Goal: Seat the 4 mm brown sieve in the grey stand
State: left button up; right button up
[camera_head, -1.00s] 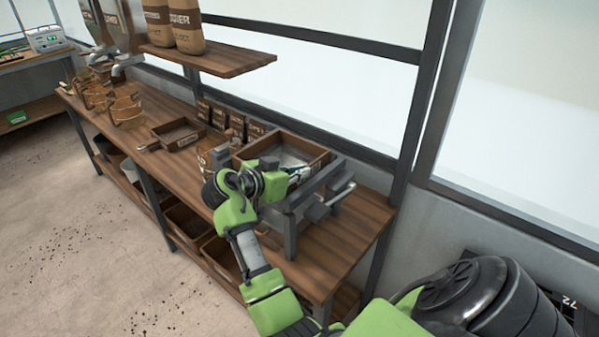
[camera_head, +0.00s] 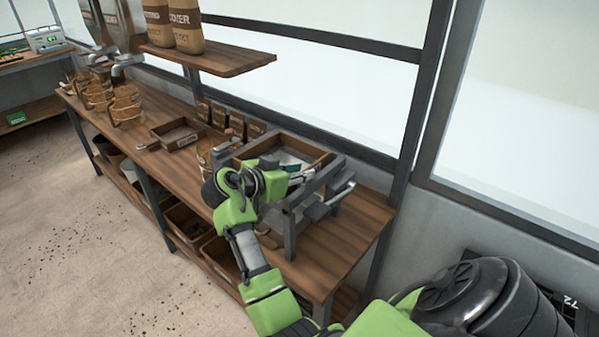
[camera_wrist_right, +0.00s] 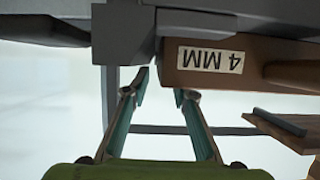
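The brown wooden sieve (camera_head: 262,143) is a shallow open box at the top of the grey stand (camera_head: 290,232) on the bench. Its "4 MM" label (camera_wrist_right: 210,59) shows upside down in the right wrist view, right beside a grey part of the stand (camera_wrist_right: 122,35). My arm hides part of the sieve, so I cannot tell whether it lies fully down in the stand. My right gripper (camera_head: 296,172) is at the sieve's near side. In its wrist view the teal fingertips (camera_wrist_right: 161,84) are apart with nothing between them, close to the label end. My left gripper is not in view.
A small wooden tray (camera_head: 178,133) and several brown packets (camera_head: 235,124) stand left of the stand. A shelf (camera_head: 215,62) with sacks overhangs the bench behind. The bench top (camera_head: 350,225) is clear to the right of the stand. A window frame rises behind it.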

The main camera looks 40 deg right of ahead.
notch_tip(320, 180, up, 10)
dwell(0.4)
jog(key=shift+w+f, duration=0.1)
